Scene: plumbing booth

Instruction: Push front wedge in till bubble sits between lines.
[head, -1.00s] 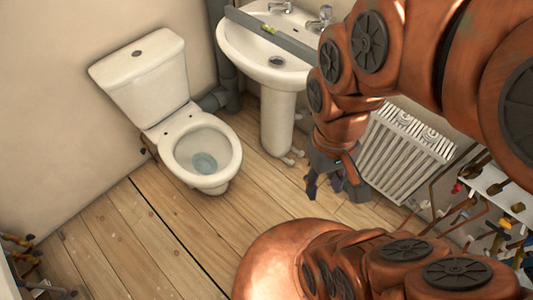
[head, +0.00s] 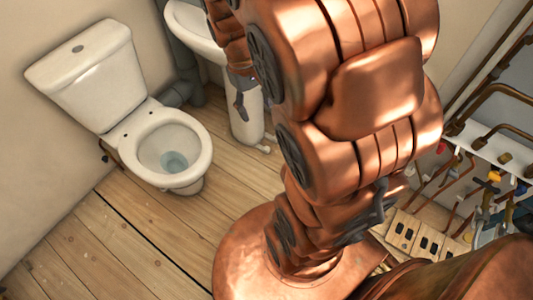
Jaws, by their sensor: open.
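The white basin (head: 192,38) is cut by the top edge and partly covered by my arm. Its pedestal (head: 246,122) stands on the floor below. No spirit level, bubble or lines show now; that part of the basin is out of frame or behind my arm. I cannot make out any wedge. My gripper (head: 240,98) shows only in part, as dark grey fingers below the arm and in front of the pedestal's upper part. It is open and no object shows in it. I cannot tell whether it touches the pedestal.
A white toilet (head: 172,150) stands left of the basin, with grey waste pipe (head: 182,92) between them. Copper pipes and valves (head: 490,180) crowd the right side, above a panel with dark slots (head: 425,240). The wooden floor (head: 125,235) at the front left is clear.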

